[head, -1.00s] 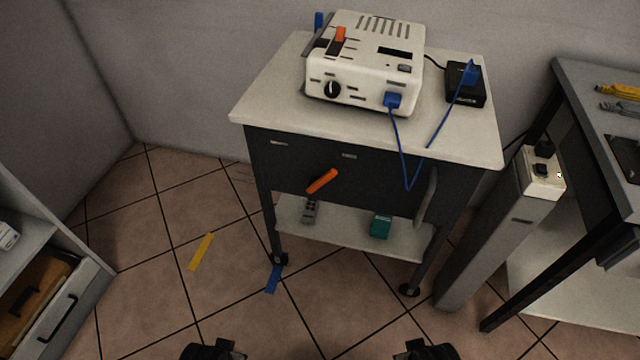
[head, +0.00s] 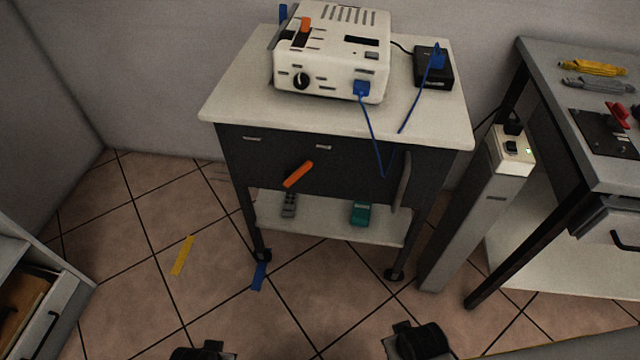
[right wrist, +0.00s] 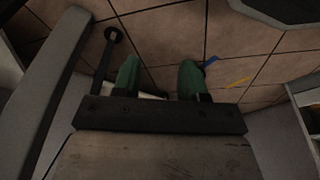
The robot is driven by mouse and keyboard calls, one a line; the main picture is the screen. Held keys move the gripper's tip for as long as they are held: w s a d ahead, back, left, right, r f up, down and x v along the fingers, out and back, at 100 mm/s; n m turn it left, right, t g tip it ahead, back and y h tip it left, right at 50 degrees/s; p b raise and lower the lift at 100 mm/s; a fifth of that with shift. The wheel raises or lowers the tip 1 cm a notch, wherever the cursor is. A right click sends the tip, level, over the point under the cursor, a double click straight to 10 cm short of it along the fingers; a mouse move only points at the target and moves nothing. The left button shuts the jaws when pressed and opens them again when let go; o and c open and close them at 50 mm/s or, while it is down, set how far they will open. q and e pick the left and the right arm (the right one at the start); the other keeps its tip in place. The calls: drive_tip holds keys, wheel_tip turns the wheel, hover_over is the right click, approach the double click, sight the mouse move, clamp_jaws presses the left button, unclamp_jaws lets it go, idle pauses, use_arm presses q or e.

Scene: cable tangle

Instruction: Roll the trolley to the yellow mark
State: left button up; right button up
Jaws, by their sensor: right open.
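The trolley (head: 420,135) has a white top, a dark front with an orange lever (head: 298,174), a grey upright handle (head: 402,182) at its right and black casters. Its front left caster stands just behind a blue floor mark (head: 259,277). The yellow mark (head: 182,255) lies on the tiles left of the trolley, apart from it. Both marks also show in the right wrist view, blue (right wrist: 209,62) and yellow (right wrist: 238,81). My right gripper (right wrist: 158,70) is open, its green fingers apart with nothing visible held. My left gripper is out of view.
A white device (head: 335,50) and a black box (head: 434,68) sit on the trolley. A blue cable (head: 371,135) loops over its front edge. A grey post (head: 470,225) with a socket top (head: 512,148) and a workbench (head: 625,170) stand right. A drawer cabinet (head: 65,295) stands left.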

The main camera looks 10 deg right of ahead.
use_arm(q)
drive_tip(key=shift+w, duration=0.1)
use_arm(e)
drive_tip(key=shift+w, duration=0.1)
idle(0.5)
drive_tip(key=n+t+h+b, duration=0.1)
drive_tip(key=n+t+b, duration=1.05)
drive_tip(key=n, duration=2.15)
approach(401, 195)
wheel_tip(401, 195, down, 3)
drive_tip(key=w+t+p, duration=0.2)
drive_tip(key=t+p, duration=0.1)
drive_tip(key=t, duration=0.1)
drive_tip(key=w, duration=0.6)
drive_tip(key=w+b, duration=0.1)
drive_tip(key=w, duration=0.2)
drive_tip(key=shift+d+f, duration=0.3)
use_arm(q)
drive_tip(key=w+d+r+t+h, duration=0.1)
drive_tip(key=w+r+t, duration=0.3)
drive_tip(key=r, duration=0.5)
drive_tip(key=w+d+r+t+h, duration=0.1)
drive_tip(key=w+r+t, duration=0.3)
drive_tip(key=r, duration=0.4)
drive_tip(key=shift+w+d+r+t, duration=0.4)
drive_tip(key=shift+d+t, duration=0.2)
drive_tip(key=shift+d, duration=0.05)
use_arm(e)
drive_tip(key=shift+w, duration=0.5)
